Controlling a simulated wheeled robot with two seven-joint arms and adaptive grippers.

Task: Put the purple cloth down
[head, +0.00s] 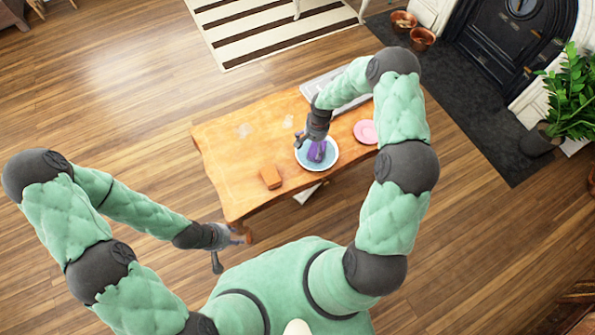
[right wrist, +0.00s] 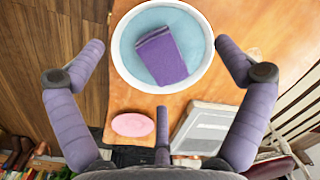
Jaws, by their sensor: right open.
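The purple cloth (right wrist: 165,55) lies folded in a blue basin with a white rim (right wrist: 127,75). In the head view the cloth (head: 317,151) shows only in part under my right gripper, in the basin (head: 331,161) on the wooden table (head: 225,150). My right gripper (head: 308,142) is above the basin. In the right wrist view its two fingers (right wrist: 163,58) are wide apart with nothing between them, and the cloth is beyond them. My left gripper (head: 232,247) is low by the table's near left corner; its fingers are too small to read.
A brown block (head: 270,177) sits left of the basin. A pink plate (head: 366,131) lies to its right, and a pale grey tray (head: 340,100) is at the table's far edge, partly behind my right arm. The table's left part is mostly clear.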

